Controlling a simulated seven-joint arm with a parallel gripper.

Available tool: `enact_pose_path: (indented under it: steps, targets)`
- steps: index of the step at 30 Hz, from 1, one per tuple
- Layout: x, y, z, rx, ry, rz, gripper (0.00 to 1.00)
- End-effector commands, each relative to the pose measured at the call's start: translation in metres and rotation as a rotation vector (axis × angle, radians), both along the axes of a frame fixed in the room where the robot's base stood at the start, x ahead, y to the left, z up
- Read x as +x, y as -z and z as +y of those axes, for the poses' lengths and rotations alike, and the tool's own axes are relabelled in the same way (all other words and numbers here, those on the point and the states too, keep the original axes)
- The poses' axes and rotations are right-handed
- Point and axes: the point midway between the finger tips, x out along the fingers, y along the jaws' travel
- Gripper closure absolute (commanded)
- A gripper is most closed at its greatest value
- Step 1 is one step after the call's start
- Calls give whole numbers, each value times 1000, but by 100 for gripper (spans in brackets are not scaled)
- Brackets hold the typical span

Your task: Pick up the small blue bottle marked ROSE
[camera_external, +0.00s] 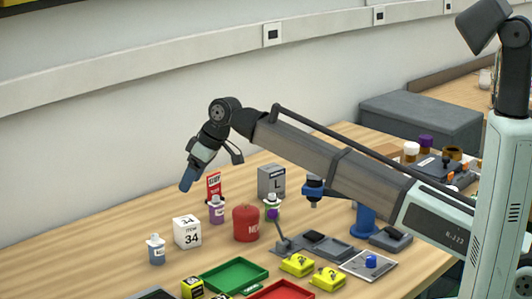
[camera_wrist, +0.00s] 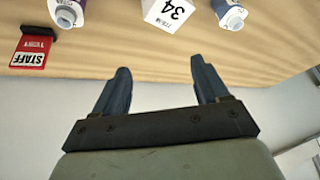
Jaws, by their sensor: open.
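A small grey-blue bottle (camera_external: 155,251) with a white top stands upright at the left of the table, left of the white cube. Its label is too small to read surely. A bottle at the upper right of the wrist view (camera_wrist: 231,16) appears to be the same one, cut by the frame edge. My gripper (camera_external: 187,183) is raised above the table, behind and above the white cube, apart from the bottle. In the wrist view, the two blue fingers (camera_wrist: 160,68) are spread with nothing between them.
The white cube marked 34 (camera_external: 187,232) stands beside the bottle. Right of it are a purple bottle (camera_external: 216,210), a red card (camera_external: 213,187), a red container (camera_external: 246,224) and a grey L box (camera_external: 271,182). A green tray (camera_external: 234,275) and yellow blocks (camera_external: 297,265) lie in front.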

Motion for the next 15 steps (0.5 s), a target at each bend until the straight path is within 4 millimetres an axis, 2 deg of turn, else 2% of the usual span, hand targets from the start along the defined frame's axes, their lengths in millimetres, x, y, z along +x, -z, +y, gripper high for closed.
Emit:
enact_pose_path:
  steps: [1,6,10,15]
  targets:
    - [-25,2,11,-15,-47,-9,26]
    - [-87,8,35,-54,-177,-35,26]
    - [-115,11,44,-73,-238,-48,26]
    - [-128,16,50,-83,-266,-54,26]
